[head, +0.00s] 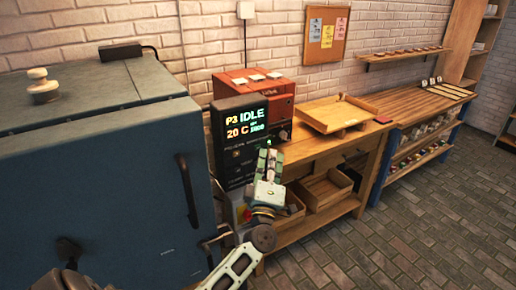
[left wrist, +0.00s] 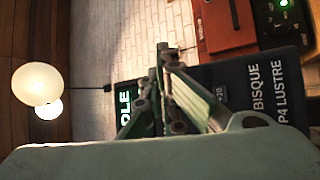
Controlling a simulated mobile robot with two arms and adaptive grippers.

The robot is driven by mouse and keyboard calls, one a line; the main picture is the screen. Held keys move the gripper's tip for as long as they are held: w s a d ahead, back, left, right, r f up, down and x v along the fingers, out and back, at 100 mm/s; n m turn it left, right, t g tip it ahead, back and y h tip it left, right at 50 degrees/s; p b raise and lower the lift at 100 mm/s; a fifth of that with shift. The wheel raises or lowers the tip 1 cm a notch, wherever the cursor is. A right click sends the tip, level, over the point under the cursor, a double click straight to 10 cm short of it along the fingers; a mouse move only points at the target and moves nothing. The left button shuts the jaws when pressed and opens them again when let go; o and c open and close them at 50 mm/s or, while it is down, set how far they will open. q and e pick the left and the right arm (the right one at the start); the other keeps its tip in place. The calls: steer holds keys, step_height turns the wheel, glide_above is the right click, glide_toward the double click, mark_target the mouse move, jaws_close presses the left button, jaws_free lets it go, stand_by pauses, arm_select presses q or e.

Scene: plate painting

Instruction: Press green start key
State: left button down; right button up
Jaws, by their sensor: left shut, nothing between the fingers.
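The dark control panel (head: 228,135) stands at the right front of the blue kiln (head: 95,170). Its lit display reads "P3 IDLE" and "20 C". My left gripper (head: 269,160) is shut and empty, in front of the panel's right edge in the head view. I cannot tell if it touches the panel. In the left wrist view the closed fingers (left wrist: 163,95) cover part of the panel (left wrist: 262,85), where "BISQUE" and "P4 LUSTRE" show. No green start key is clearly visible; the gripper hides part of the panel. My right gripper is not in view.
A red box (head: 254,88) with a dark front and a small green light (left wrist: 284,3) stands behind the panel. A wooden tray (head: 322,114) lies on the wooden bench (head: 330,147). Wooden crates (head: 322,187) sit below. The brick floor (head: 400,225) at right is clear.

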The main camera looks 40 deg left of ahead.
arm_select(q)
steer(key=shift+a, duration=0.15)
steer(key=shift+w+a, duration=0.15)
steer(key=shift+a, duration=0.1)
steer(key=shift+w+a, duration=0.15)
steer(key=shift+a, duration=0.25)
stand_by(0.7)
steer(key=shift+d, duration=0.1)
steer(key=shift+s+d, duration=0.35)
steer(key=shift+d, duration=0.35)
steer(key=d, duration=0.1)
steer(key=s+d+p, duration=0.1)
steer(key=d, duration=0.1)
steer(key=s+d, duration=0.1)
steer(key=shift+d+p, duration=0.3)
steer(key=shift+p, duration=0.05)
